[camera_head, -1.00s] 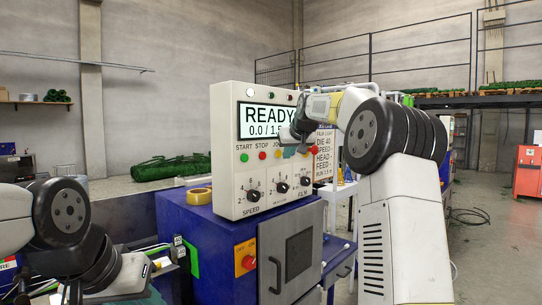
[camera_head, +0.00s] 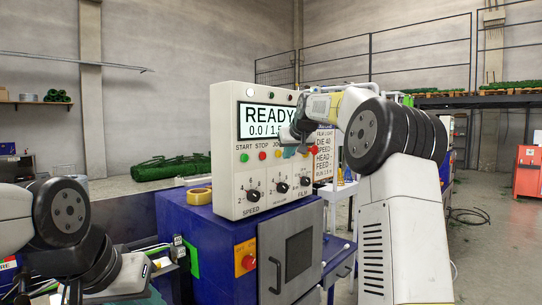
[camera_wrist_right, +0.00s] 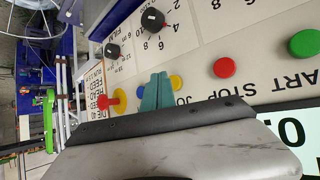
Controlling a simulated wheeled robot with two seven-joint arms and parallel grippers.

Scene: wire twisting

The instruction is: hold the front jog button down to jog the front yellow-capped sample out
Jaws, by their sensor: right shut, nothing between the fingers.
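The white control panel (camera_head: 228,190) stands upright on a blue cabinet, and its display (camera_head: 262,120) reads READY. In its button row are a green START button (camera_head: 244,157), a red STOP button (camera_head: 262,155) and a yellow button (camera_head: 277,154) under the JOG label. My right gripper (camera_head: 289,152) is at the panel, right of that yellow button. In the right wrist view its teal fingertips (camera_wrist_right: 156,92) are shut and empty, between the yellow button (camera_wrist_right: 176,83) and another yellow part (camera_wrist_right: 119,94). I cannot tell whether they touch the panel. I see no yellow-capped sample.
Knobs (camera_head: 279,188) line the panel below the buttons. A red mushroom button (camera_wrist_right: 113,101) is close to the fingertips. A yellow tape roll (camera_head: 198,196) lies on the blue cabinet (camera_head: 213,235). A red-knobbed yellow switch (camera_head: 247,261) is on its front.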

